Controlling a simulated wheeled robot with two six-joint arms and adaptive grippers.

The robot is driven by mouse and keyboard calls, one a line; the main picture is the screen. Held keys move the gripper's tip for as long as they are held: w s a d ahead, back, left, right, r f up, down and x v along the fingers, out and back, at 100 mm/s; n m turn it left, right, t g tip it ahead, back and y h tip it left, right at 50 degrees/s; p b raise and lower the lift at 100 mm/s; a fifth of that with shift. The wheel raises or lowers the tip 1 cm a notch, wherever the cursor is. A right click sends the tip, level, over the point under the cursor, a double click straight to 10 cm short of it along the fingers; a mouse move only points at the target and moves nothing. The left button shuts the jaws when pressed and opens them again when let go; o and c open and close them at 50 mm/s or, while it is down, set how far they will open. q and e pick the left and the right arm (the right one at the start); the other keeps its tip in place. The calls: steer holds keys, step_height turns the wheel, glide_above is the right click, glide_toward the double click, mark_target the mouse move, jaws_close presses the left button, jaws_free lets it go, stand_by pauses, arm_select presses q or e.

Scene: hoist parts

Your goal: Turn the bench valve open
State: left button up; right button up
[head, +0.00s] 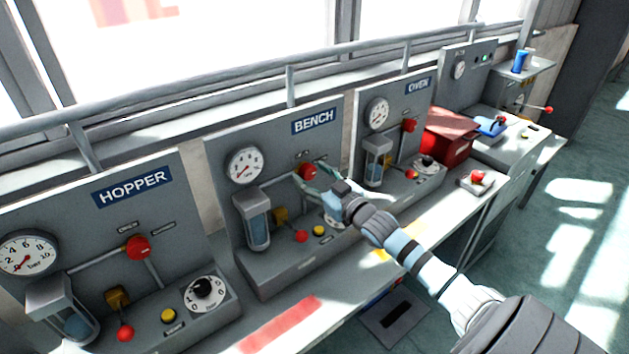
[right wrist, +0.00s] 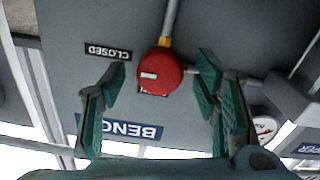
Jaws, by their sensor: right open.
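The bench valve is a round red knob (head: 308,172) on the grey panel under the BENCH sign (head: 314,121). In the right wrist view the red knob (right wrist: 160,72) shows a short white mark on its face. A CLOSED label (right wrist: 108,51) is beside it, and another label is mostly hidden behind the knob. My right gripper (head: 318,178) is at the bench panel. In the right wrist view its open green fingers (right wrist: 162,70) stand one on each side of the knob, with gaps visible. My left gripper is not in view.
The bench gauge (head: 245,165) and a glass filter bowl (head: 256,220) are left of the knob. The HOPPER panel (head: 130,200) stands left, the OVEN panel (head: 400,100) right. A red box (head: 450,135) is farther right. A rail (head: 230,85) runs above the panels.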

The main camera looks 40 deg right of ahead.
steer(key=shift+c, duration=0.6)
steer(key=c, duration=1)
steer(key=shift+n, duration=0.4)
steer(key=n+b, duration=0.2)
steer(key=n, duration=0.1)
steer(key=n+b, duration=0.2)
steer(key=n, duration=0.3)
steer(key=shift+f, duration=0.1)
steer(key=n+b, duration=0.1)
steer(key=n, duration=0.3)
steer(key=shift+n, duration=0.3)
steer(key=shift+n+b, duration=0.55)
steer(key=shift+n, duration=1.75)
